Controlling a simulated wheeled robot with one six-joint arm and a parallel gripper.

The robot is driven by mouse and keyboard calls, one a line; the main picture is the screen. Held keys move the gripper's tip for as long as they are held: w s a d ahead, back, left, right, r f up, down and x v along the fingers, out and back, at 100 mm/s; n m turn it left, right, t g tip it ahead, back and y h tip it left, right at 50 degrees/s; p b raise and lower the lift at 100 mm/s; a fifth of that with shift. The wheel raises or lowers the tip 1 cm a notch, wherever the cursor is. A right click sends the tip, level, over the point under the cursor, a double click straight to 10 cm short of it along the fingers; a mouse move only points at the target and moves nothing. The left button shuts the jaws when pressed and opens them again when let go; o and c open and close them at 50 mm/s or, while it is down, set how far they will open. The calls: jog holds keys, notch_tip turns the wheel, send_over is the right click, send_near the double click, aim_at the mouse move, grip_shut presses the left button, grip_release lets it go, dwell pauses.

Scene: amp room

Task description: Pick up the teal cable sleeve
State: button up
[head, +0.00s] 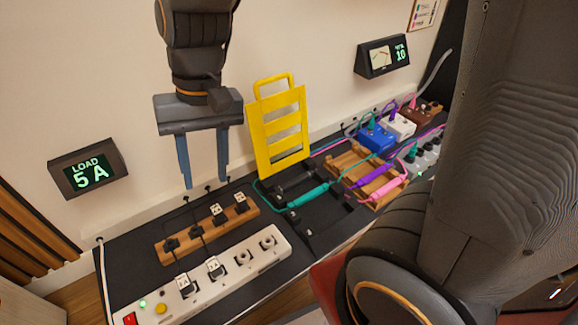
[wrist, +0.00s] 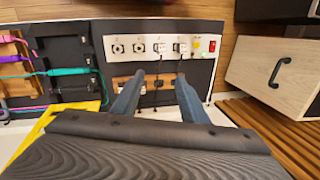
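The teal cable sleeve (head: 308,196) is a short thick tube on a thin teal cable. It lies across a black holder on the dark bench, left of the purple and pink sleeves. In the wrist view the teal sleeve (wrist: 68,72) shows at the left, well off to the side of the fingers. My gripper (head: 205,184) is open and empty, its two blue fingers pointing down. It is in the air left of the yellow frame, above the wooden block with plugs. In the wrist view my gripper (wrist: 157,92) has its fingers spread apart.
A yellow slotted frame (head: 277,152) stands upright between my gripper and the teal sleeve. A white power strip (head: 240,262) and a wooden plug block (head: 184,240) lie on the bench. Purple (head: 374,176) and pink (head: 388,190) sleeves sit on a wooden rack. Pedals (head: 376,140) stand behind.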

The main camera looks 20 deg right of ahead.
jog(key=w+d+f+m, duration=0.6)
jog(key=w+d+f, duration=0.2)
jog(key=w+d, duration=0.2)
jog(key=m+y+b, duration=0.3)
jog(key=m, duration=0.7)
send_near(309, 195)
jog(key=shift+w+a+r, duration=0.2)
jog(key=shift+w+a, duration=0.1)
jog(key=shift+a, duration=0.35)
jog(key=f, duration=0.2)
jog(key=shift+s+d+f, duration=0.2)
jog(key=shift+f, duration=0.05)
jog(key=shift+b+x, duration=2.4)
jog(key=shift+x, duration=0.7)
jog(key=shift+s, duration=0.1)
jog(key=shift+r, duration=0.1)
grip_shut()
